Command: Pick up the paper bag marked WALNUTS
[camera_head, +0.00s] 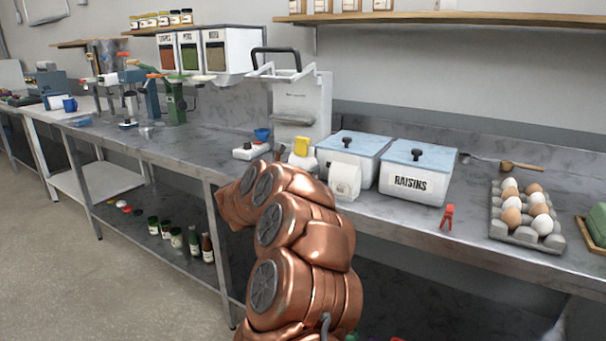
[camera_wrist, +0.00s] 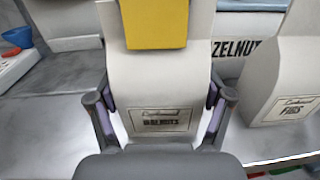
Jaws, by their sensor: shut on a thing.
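The paper bag marked WALNUTS (camera_wrist: 155,85) is white, with a dark-lettered label low on its front and a yellow piece (camera_wrist: 153,24) over its upper part. It stands upright in the wrist view. My gripper (camera_wrist: 162,97) has one finger on each side of the bag and is shut on it. The bag's bottom is hidden by the gripper, so I cannot tell whether it touches the counter. In the head view the bag (camera_head: 303,163) shows just beyond my copper arm, which hides my gripper.
A similar white bag marked FIGS (camera_wrist: 290,75) stands close on the right. Behind are lidded bins, one marked RAISINS (camera_head: 415,184). A red clip (camera_head: 447,217) and an egg tray (camera_head: 513,235) lie to the right. A white device (camera_head: 250,150) is at left.

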